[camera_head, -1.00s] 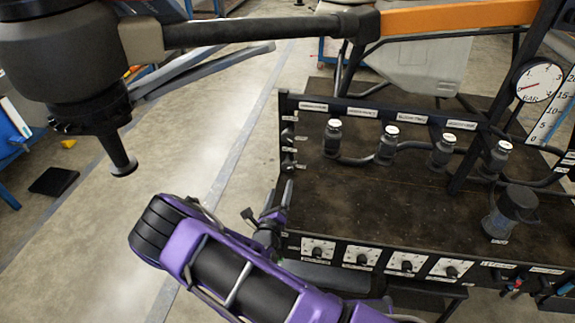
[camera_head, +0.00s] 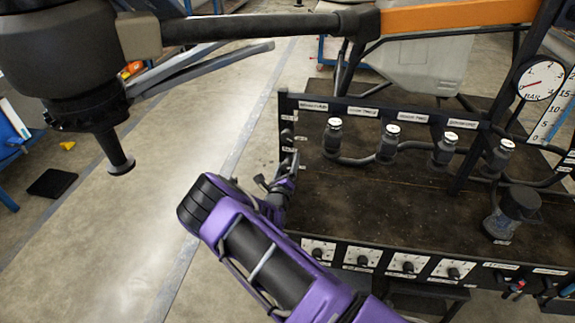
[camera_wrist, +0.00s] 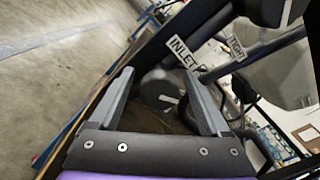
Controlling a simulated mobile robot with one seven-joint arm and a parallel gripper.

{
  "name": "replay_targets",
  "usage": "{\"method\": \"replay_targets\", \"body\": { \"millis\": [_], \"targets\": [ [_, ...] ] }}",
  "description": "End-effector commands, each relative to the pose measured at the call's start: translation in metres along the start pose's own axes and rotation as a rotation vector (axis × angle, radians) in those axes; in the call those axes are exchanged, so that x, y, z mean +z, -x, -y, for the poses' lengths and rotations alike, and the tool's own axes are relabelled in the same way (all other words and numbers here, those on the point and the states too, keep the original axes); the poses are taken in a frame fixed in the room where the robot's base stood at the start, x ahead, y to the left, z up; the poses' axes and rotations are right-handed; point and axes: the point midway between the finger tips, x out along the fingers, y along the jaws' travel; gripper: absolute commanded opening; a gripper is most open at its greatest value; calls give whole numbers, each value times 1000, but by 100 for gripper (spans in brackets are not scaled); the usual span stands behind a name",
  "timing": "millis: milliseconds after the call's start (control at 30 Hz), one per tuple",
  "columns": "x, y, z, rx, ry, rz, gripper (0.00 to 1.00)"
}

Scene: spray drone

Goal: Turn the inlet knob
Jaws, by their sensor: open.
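The inlet knob (camera_wrist: 160,88) is a grey round knob in the wrist view, in front of my gripper and between its two fingers in the picture. A white INLET label (camera_wrist: 184,53) is beside it. My gripper (camera_wrist: 158,76) is open, with one finger on each side of the knob; whether they touch it I cannot tell. In the head view my gripper (camera_head: 288,166) is at the left side of the dark bench (camera_head: 370,205), and my wrist hides the knob there.
Several capped fittings (camera_head: 388,143) stand along the bench's back, with a row of dials (camera_head: 362,257) on its front. A pressure gauge (camera_head: 541,80) is at the right. A drone (camera_head: 55,55) hangs at upper left.

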Motion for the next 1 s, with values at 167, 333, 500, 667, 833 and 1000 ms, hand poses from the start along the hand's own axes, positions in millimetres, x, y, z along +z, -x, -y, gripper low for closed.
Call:
{"method": "replay_targets", "body": {
  "millis": [167,333,500,667,833,1000],
  "targets": [
    [0,0,0,0,0,0,57],
    [0,0,0,0,-1,0,27],
    [0,0,0,0,-1,0,0],
    [0,0,0,0,-7,0,0],
    [0,1,0,0,-48,-1,0],
    [1,1,0,1,-141,-1,0]
  ]
}}
